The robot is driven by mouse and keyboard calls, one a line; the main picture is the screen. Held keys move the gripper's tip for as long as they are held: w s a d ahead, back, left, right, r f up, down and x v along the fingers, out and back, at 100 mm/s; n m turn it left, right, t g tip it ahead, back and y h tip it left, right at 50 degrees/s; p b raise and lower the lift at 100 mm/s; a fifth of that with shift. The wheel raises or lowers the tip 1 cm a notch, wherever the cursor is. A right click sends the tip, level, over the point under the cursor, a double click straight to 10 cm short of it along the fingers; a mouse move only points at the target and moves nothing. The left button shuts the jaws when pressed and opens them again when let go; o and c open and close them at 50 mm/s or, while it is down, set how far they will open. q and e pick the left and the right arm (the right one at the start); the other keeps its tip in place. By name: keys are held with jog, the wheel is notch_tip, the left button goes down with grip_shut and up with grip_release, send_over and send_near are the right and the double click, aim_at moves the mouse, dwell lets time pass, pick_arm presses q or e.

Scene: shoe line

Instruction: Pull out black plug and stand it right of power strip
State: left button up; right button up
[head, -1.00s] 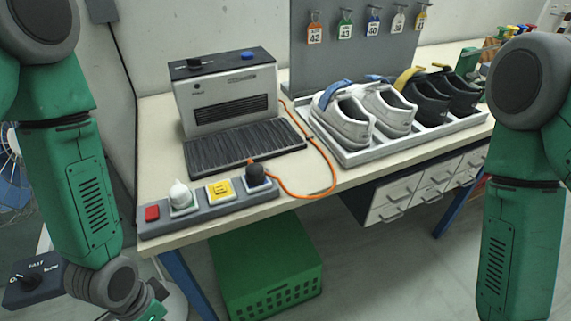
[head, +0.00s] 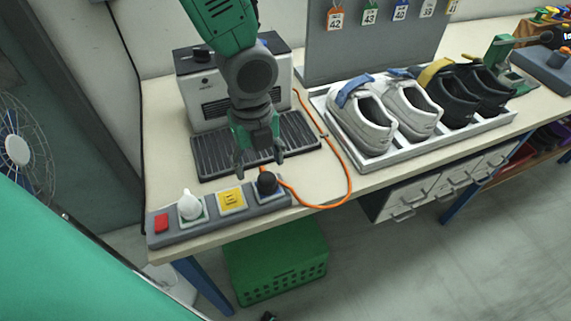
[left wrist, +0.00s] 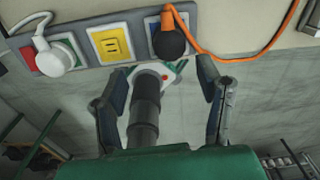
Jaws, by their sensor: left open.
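The black plug (head: 267,183) sits upright in the right-end socket of the grey power strip (head: 205,228), with an orange cable running off it to the right. In the left wrist view the black plug (left wrist: 169,40) is near the top centre, on the strip (left wrist: 84,80). My left gripper (head: 259,165) is open and empty, pointing down over the strip's right end. Its fingers (left wrist: 165,68) show to either side of the plug in the wrist view, short of it. I cannot tell if they touch anything. My right gripper is not in view.
The strip also holds a white plug (head: 190,205), a yellow socket insert (head: 232,198) and a red switch (head: 162,222). The orange cable (head: 343,165) loops over the table right of the strip. A shoe tray (head: 375,162) stands further right. The ribbed mat (head: 205,165) lies behind.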

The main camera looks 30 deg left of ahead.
aim_at(268, 177)
pick_arm(q)
jog(key=shift+w+a+r+m, duration=0.25)
jog(key=shift+w+r+m, duration=0.3)
jog(key=shift+w, duration=0.25)
jog(key=shift+s+d+r, duration=0.15)
jog(key=shift+d+r, duration=0.05)
jog(key=shift+d, duration=0.8)
jog(key=f+b, duration=0.1)
jog(key=a+f+b, duration=0.1)
jog(key=f+b, duration=0.2)
jog(key=shift+a+f, duration=0.1)
jog(key=shift+a, duration=0.25)
jog(key=f+b, duration=0.1)
jog(key=f, duration=0.1)
jog(key=d+f+b, duration=0.1)
jog(key=f+b, duration=0.1)
jog(key=shift+d+f, duration=0.25)
jog(key=shift+f, duration=0.15)
jog(key=shift+a, duration=0.15)
jog(key=shift+a+f, duration=0.15)
jog(key=shift+a, duration=0.35)
jog(key=shift+d, duration=0.55)
jog(key=shift+p, duration=0.3)
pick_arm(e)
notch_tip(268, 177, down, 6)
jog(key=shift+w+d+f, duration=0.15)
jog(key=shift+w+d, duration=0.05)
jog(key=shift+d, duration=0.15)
